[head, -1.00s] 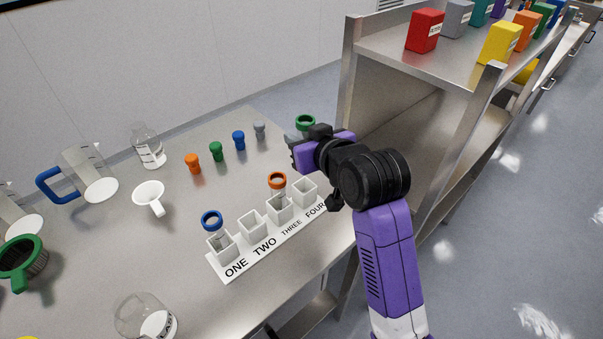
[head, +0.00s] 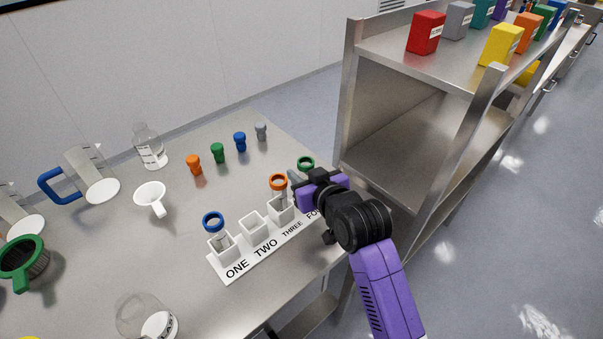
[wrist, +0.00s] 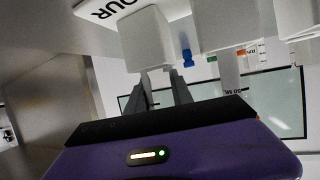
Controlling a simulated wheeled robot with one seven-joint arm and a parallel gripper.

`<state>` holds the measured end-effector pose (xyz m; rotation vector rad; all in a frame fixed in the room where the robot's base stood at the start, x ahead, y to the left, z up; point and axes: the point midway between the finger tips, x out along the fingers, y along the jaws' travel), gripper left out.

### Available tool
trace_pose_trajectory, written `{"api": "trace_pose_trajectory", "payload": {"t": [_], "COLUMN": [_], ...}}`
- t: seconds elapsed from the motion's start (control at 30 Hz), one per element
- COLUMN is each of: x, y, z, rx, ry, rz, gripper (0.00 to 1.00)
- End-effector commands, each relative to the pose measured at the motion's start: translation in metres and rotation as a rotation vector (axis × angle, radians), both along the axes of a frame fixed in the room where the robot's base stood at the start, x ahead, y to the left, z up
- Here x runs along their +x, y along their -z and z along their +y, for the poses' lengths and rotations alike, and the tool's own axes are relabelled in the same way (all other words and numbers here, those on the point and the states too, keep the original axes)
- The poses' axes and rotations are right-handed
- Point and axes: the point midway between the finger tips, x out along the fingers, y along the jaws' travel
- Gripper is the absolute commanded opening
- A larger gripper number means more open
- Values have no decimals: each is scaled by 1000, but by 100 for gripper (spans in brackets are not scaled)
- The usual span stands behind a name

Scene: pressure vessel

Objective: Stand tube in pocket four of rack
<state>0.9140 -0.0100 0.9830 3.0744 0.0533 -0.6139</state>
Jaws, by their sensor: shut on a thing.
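The white rack (head: 252,259) lies on the steel bench, with pockets labelled ONE to FOUR. A blue-ringed tube (head: 213,222) stands in pocket one and an orange-ringed tube (head: 278,183) in pocket three; pocket two (head: 252,226) looks empty. My gripper (head: 299,187) is over the FOUR end of the rack, shut on a clear tube with a green ring (head: 306,162). My gripper hides pocket four and the tube's lower end in the head view, so I cannot tell whether the tube is inside. In the wrist view, the fingers (wrist: 162,92) are close to a white pocket block (wrist: 147,38).
Orange, green, blue and grey stoppers (head: 218,152) stand behind the rack. A white funnel (head: 150,197), a bottle (head: 149,146) and a pitcher (head: 90,172) are at left. A steel shelf (head: 440,130) with coloured boxes rises close on the right.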

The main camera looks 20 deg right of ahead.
Motion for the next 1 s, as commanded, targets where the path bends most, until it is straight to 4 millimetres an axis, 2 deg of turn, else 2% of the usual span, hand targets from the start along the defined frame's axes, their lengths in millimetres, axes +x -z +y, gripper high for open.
{"api": "trace_pose_trajectory", "payload": {"t": [0.17,0.2,0.27,0.3,0.67,0.87,1.0], "x": [0,0,0,0,0,-25,-53], "y": [4,3,3,3,-3,-10,-21], "z": [0,0,0,0,0,-1,-2], "rx": [0,0,0,0,0,-2,-1], "ry": [0,0,0,0,0,0,0], "rz": [0,0,0,0,-1,0,0], "gripper": [0,35,47,49,49,49,49]}}
